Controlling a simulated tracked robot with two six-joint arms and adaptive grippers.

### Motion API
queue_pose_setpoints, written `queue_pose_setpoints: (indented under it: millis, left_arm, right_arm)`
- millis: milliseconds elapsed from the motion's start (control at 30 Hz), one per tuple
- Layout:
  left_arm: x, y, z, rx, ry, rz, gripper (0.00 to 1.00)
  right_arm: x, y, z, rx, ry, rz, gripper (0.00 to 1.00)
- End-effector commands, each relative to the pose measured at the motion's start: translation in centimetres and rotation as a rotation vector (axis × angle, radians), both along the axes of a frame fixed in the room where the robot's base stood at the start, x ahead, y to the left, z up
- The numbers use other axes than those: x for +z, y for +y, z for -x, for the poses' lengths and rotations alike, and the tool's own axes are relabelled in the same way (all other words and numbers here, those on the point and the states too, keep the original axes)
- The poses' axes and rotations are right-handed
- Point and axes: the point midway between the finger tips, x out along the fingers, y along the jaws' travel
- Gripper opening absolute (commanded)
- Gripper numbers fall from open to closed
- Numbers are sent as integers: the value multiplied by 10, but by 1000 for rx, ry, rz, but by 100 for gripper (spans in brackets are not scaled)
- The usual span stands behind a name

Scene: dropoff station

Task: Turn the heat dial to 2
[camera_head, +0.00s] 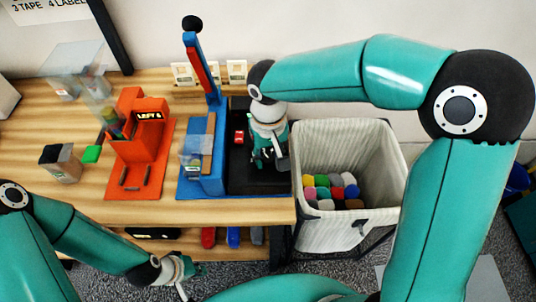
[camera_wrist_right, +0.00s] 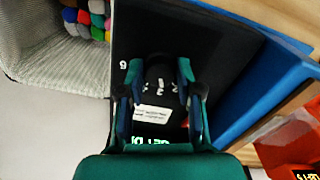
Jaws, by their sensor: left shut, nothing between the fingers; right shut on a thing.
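The black heat dial (camera_wrist_right: 160,82) shows in the right wrist view on a black panel (camera_wrist_right: 135,35), with white marks on and around it, one reading 6 at its left. My right gripper (camera_wrist_right: 158,88) is shut on the dial, one finger on each side. In the head view my right gripper (camera_head: 266,158) points down over the black panel and hides the dial. I cannot tell which number the dial points to. My left gripper (camera_head: 184,272) is shut and empty, low at the front of the table.
A blue lever press (camera_head: 207,150) stands left of the panel, and an orange-red station (camera_head: 137,150) further left. A fabric bin (camera_head: 383,165) with several coloured pieces stands at the right. A shelf below the wooden table (camera_head: 75,108) holds red and blue items.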

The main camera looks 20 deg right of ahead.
Motion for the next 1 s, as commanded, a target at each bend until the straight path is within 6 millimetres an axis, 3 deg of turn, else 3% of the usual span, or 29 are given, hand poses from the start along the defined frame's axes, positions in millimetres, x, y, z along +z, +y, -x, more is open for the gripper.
queue_pose_setpoints:
  millis: [500, 1000]
  left_arm:
    - [0, 0, 0, 0, 0, 0, 0]
    - [0, 0, 0, 0, 0, 0, 0]
  right_arm:
    - [1, 0, 0, 307, -1, 0, 0]
    - [1, -1, 0, 351, -3, 0, 0]
